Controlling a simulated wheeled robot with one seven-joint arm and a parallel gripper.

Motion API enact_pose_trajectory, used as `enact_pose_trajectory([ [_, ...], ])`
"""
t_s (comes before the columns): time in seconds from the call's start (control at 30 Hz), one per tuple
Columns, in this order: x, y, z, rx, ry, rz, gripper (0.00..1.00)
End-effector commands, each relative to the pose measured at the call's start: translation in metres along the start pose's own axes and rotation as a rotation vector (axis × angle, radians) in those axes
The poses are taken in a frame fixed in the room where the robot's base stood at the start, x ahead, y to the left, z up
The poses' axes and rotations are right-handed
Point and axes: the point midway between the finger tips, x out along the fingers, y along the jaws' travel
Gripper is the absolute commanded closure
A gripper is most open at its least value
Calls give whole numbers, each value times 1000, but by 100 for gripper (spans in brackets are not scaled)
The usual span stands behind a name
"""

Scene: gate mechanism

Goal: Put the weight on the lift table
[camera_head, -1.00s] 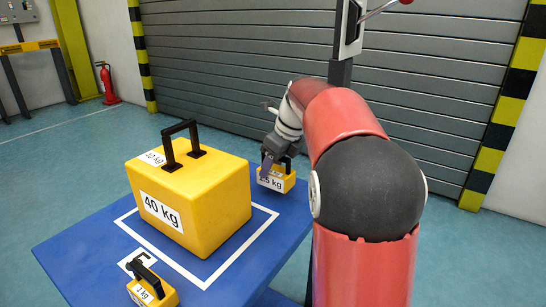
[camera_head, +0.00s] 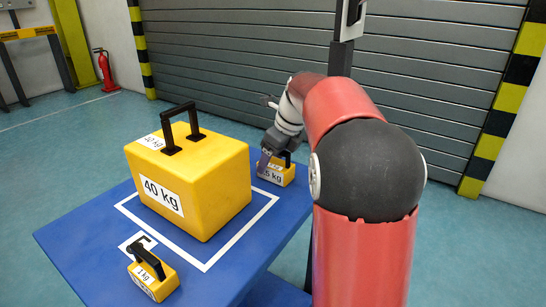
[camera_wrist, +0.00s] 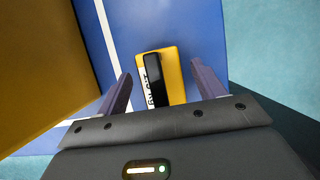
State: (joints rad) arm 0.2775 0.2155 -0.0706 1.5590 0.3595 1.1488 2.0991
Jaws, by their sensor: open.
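A small yellow weight (camera_head: 277,172) with a black handle stands at the far right of the blue table (camera_head: 225,276). Its label ends in "kg" and is partly covered by my gripper (camera_head: 265,160). A large yellow 40 kg weight (camera_head: 210,190) stands inside a white outline on the table, and a 1 kg weight (camera_head: 152,276) stands near the front edge. In the wrist view, my gripper (camera_wrist: 162,88) is open, its fingers on either side of the small weight (camera_wrist: 172,72) and its black handle.
The 40 kg weight also fills the left of the wrist view (camera_wrist: 40,70), close to my left finger. A grey shutter (camera_head: 240,60) with striped posts stands behind the table. A red fire extinguisher (camera_head: 106,72) stands at the back left. The floor around the table is clear.

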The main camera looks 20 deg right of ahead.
Motion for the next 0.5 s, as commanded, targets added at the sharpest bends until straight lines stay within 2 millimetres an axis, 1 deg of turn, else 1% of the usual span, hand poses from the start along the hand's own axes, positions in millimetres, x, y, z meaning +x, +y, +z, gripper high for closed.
enact_pose_trajectory([
  [0.07, -3, 0, 1, 0, -1, -1, 31],
  [0.17, -13, -1, 2, 0, -2, -3, 31],
  [0.27, -31, -1, 1, 1, -2, -4, 31],
  [0.5, -84, -1, 2, 0, -3, -5, 31],
])
